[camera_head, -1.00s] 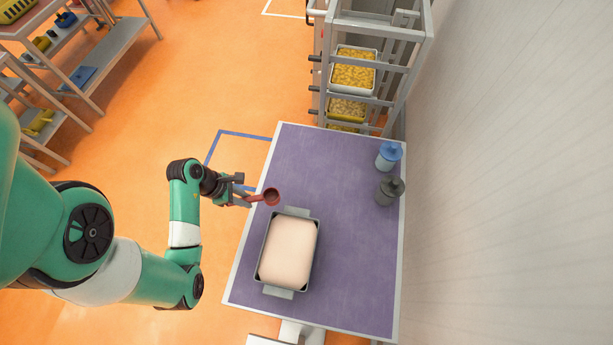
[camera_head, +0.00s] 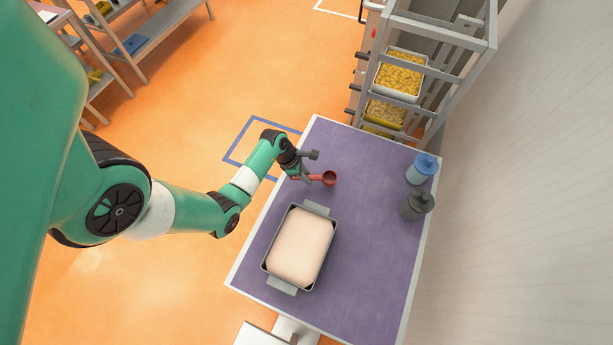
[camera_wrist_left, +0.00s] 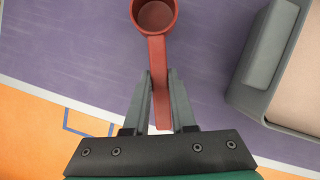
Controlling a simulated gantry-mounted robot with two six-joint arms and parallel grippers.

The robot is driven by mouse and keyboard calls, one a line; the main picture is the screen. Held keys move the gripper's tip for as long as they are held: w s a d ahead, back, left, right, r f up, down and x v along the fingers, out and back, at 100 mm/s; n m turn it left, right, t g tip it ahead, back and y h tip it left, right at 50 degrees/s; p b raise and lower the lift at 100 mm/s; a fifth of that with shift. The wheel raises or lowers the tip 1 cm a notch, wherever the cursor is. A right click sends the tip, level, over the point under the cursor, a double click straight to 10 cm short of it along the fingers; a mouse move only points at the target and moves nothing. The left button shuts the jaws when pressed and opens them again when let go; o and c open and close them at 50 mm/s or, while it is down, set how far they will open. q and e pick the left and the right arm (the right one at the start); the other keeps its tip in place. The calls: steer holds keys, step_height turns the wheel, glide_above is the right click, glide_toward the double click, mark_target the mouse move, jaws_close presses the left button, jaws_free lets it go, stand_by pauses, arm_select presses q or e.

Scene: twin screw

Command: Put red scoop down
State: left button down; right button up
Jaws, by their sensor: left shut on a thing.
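The red scoop (camera_head: 329,178) is over the purple table (camera_head: 372,243), near its left edge, behind the tray. My left gripper (camera_head: 305,176) is shut on the scoop's handle, with the bowl pointing away from the gripper. In the left wrist view the scoop (camera_wrist_left: 156,16) has its round bowl at the top, open side toward the camera, and its handle between the two grey fingers (camera_wrist_left: 159,86). I cannot tell whether the scoop touches the table. My right gripper is not in view.
A grey tray (camera_head: 281,285) filled with a pale mass stands on the table in front of the scoop. A blue-lidded jar (camera_head: 421,170) and a dark jar (camera_head: 416,205) stand at the right edge. A rack (camera_head: 440,52) with yellow-filled trays is behind. The table's middle is clear.

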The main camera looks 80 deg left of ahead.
arm_select(q)
steer(key=shift+f+b, duration=0.35)
steer(key=shift+f, duration=1.2)
steer(key=shift+f, duration=0.15)
steer(key=c, duration=0.7)
jaws_free()
steer(key=shift+c, duration=0.2)
steer(key=shift+r, duration=0.3)
steer(key=p+v, duration=0.3)
steer(key=v, duration=0.8)
steer(key=shift+s+a+r+p, duration=0.15)
steer(key=shift+r+p, duration=0.15)
steer(key=shift+p, duration=0.05)
